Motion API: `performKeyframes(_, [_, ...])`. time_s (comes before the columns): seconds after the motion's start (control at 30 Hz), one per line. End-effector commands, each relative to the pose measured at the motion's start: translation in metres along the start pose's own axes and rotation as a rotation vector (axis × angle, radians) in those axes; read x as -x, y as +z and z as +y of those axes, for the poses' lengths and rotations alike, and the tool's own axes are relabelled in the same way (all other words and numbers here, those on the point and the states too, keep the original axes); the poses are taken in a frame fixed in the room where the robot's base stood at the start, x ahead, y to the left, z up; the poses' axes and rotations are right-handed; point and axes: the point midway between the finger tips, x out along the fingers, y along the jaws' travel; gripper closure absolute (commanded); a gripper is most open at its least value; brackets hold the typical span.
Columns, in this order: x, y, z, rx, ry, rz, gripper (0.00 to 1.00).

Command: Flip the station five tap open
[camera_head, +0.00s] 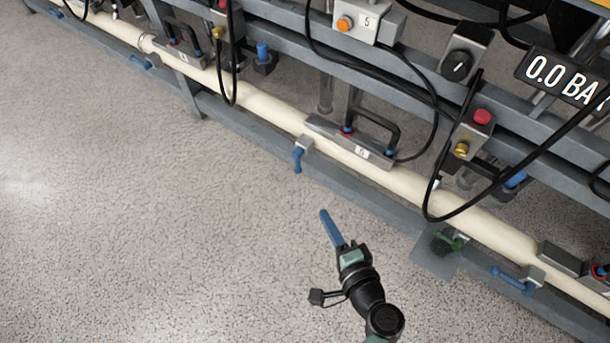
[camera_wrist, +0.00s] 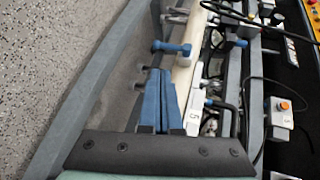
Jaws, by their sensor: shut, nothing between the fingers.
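The station five box (camera_head: 367,22) carries a "5" label and an orange button; it also shows in the wrist view (camera_wrist: 281,118). Below it, a blue-handled tap (camera_head: 298,160) juts from the cream pipe (camera_head: 275,113), its handle pointing down toward the floor. In the wrist view a blue tap (camera_wrist: 172,48) lies beyond my fingertips. My gripper (camera_head: 325,214) has blue fingers, shut and empty, in front of the pipe and apart from the tap, below and right of it. The closed fingers also show in the wrist view (camera_wrist: 158,74).
Other blue taps sit along the pipe at left (camera_head: 140,62) and right (camera_head: 510,281). A green tap (camera_head: 452,240) is near a grey plate. A grey lower rail (camera_head: 250,140) runs along the rack, and black hoses (camera_head: 430,190) loop in front. The speckled floor (camera_head: 130,220) is clear.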

Motion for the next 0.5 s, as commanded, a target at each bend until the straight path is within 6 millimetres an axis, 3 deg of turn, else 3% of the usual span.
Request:
performKeyframes(0.23, [-0.017, 0.000, 0.002, 0.003, -0.001, -0.002, 1.00])
performKeyframes(0.5, [-0.074, 0.000, 0.003, 0.005, -0.003, -0.003, 1.00])
